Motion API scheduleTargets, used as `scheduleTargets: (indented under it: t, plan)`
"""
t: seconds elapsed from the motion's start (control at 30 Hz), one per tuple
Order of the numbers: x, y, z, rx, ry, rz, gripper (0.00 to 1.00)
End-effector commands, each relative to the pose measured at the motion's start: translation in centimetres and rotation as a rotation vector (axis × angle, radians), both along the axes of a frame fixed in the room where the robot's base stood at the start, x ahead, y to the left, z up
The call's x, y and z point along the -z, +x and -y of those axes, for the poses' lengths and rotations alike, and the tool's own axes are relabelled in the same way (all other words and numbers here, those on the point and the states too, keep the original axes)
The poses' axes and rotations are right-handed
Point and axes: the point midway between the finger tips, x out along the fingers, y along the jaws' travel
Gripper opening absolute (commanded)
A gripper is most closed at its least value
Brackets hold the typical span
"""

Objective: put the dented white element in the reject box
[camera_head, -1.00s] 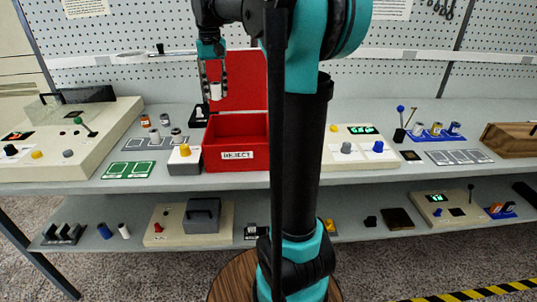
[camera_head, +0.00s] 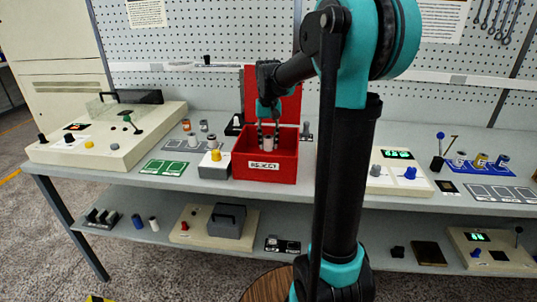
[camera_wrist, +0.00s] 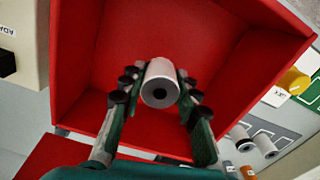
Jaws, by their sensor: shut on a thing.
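The white element (camera_wrist: 161,80) is a short white cylinder with a dark hole in its end. My gripper (camera_wrist: 158,88) is shut on it, with one finger on each side. In the wrist view the red reject box (camera_wrist: 105,55) lies around and behind the element. In the head view my gripper (camera_head: 268,135) points down into the open reject box (camera_head: 262,172), with the white element (camera_head: 267,143) between its fingers at about rim height. The box lid stands up at the back. A dent cannot be made out, and I cannot tell whether the element touches the box floor.
A grey box with a yellow button (camera_head: 215,160) stands close left of the reject box. A control panel (camera_head: 395,175) stands to the right.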

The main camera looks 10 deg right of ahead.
Motion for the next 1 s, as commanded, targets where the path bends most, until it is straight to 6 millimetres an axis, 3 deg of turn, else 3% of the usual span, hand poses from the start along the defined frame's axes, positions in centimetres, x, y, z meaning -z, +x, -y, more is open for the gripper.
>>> scheduleTargets:
  t: [0.47, 0.87, 0.9, 1.0]
  plan:
    - [5.0, 0.0, 0.0, 0.0, 0.0, 0.0, 0.02]
    - [5.5, 0.0, 0.0, 0.0, 0.0, 0.0, 0.02]
    - [5.5, 0.0, 0.0, 0.0, 0.0, 0.0, 0.34]
    - [5.5, 0.0, 0.0, 0.0, 0.0, 0.0, 0.46]
